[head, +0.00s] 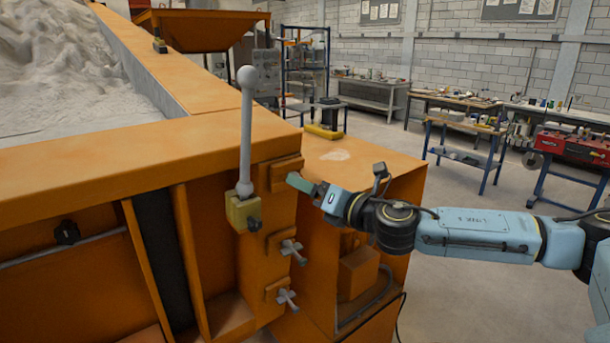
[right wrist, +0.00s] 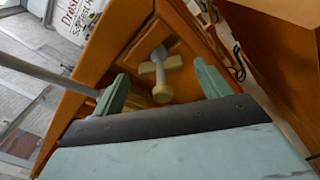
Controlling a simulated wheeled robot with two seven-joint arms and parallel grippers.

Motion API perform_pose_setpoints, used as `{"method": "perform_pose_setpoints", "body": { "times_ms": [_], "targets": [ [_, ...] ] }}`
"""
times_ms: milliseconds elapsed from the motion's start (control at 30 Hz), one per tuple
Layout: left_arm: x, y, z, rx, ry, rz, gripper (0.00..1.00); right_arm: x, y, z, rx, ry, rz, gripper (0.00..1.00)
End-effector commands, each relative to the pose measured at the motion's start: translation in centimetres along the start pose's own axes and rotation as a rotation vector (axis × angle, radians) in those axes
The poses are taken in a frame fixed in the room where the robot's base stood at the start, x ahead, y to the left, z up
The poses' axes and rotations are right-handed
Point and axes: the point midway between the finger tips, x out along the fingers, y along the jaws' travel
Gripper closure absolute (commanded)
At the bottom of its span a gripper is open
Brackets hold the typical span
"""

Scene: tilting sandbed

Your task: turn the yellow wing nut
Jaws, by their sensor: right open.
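The yellow wing nut (right wrist: 162,68) is pale yellow and shows in the right wrist view, on an orange plate (right wrist: 185,45), with its rounded end towards the camera. My right gripper (right wrist: 160,74) is open, with one green finger on each side of the nut and a visible gap to each. In the head view my right gripper (head: 303,187) is in front of the upper orange plate (head: 284,170), and the nut there is hidden. Two grey wing nuts, an upper one (head: 292,250) and a lower one (head: 287,298), are below. My left gripper is not in view.
A grey ball-topped lever (head: 246,130) stands upright from a yellow block (head: 242,212) left of my right gripper. The orange sandbed rim (head: 150,145) is at left. An orange cabinet (head: 375,165) stands close behind the gripper. Workbenches are far off.

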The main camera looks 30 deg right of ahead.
Motion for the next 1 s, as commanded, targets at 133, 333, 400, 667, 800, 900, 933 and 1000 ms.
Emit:
{"method": "perform_pose_setpoints", "body": {
  "times_ms": [133,333,400,667,800,900,933,1000],
  "targets": [
    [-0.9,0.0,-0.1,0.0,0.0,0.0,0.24,1.6,0.0,0.2,0.002,-0.002,-0.002,0.24],
    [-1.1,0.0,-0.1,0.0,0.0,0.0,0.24,2.4,-0.1,0.0,0.0,0.0,-0.001,0.24],
    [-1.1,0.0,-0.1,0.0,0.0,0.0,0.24,2.5,-0.1,0.0,0.0,0.0,-0.001,0.24],
    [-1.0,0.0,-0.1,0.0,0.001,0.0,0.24,2.4,-0.1,0.0,0.0,0.0,-0.001,0.37],
    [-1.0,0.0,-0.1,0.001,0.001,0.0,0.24,2.4,-0.1,0.0,0.0,0.0,-0.001,0.55],
    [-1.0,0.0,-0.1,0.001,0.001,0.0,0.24,2.4,-0.1,0.0,0.0,0.0,-0.001,0.68],
    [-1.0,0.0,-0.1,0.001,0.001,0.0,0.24,2.4,-0.1,0.0,0.0,0.0,-0.001,0.68],
    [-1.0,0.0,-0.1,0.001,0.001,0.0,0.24,2.4,-0.1,0.0,0.002,0.0,-0.001,0.68]
  ]
}}
